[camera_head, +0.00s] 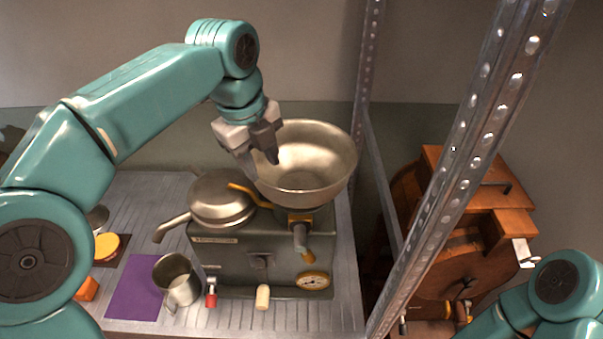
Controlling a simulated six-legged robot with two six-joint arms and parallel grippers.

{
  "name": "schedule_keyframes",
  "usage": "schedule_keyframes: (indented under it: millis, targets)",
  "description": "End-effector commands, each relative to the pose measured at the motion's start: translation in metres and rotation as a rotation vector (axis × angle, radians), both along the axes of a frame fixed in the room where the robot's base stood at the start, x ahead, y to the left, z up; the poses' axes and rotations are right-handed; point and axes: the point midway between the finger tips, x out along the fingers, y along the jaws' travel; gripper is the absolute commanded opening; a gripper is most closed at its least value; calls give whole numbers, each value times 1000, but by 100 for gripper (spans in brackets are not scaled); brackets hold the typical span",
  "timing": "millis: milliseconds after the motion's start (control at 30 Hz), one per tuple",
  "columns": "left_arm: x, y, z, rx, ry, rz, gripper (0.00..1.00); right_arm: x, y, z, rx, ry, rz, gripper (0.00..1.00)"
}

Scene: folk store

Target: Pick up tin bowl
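The tin bowl (318,158) is a wide, shiny metal bowl above the right part of a dark green-grey machine (235,257). It looks upright, with its opening facing up and a little toward me. My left gripper (262,157) is at the bowl's left rim, with one finger showing inside the rim and the other at its outer side. The finger gap is partly hidden, so I cannot tell whether the fingers press on the wall. My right arm shows only in part at the lower right corner, and its gripper is out of view.
A lidded metal pan (222,196) sits beside the bowl. A metal cup (178,279) stands near a purple sheet (134,290) on the ribbed metal shelf (335,314). A perforated steel post (458,160) rises at the right, before a wooden machine (465,210).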

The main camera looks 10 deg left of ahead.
Motion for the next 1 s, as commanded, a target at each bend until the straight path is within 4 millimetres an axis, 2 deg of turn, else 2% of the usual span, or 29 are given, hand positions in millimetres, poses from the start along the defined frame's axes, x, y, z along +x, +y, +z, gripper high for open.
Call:
schedule_keyframes:
  millis: [100,267,533,633,833,867,900,967,1000]
  targets:
    - [3,-1,-18,0,1,2,39,0,0,-2,0,0,0,51]
    - [5,-3,-28,0,1,1,39,0,0,-2,0,0,0,51]
    - [5,-5,-69,1,4,1,39,0,0,-1,0,0,0,51]
    - [7,-6,-76,0,2,1,39,0,0,-1,0,0,0,51]
    - [7,-6,-77,0,0,1,39,0,0,-1,0,0,0,51]
    - [7,-6,-77,0,0,1,35,0,0,-1,0,0,0,51]
    - [7,-6,-77,0,0,1,22,0,0,-1,0,0,0,51]
    - [7,-6,-77,0,0,1,3,0,0,-1,0,0,0,51]
    - [7,-6,-77,0,0,1,0,0,0,-1,0,0,0,51]
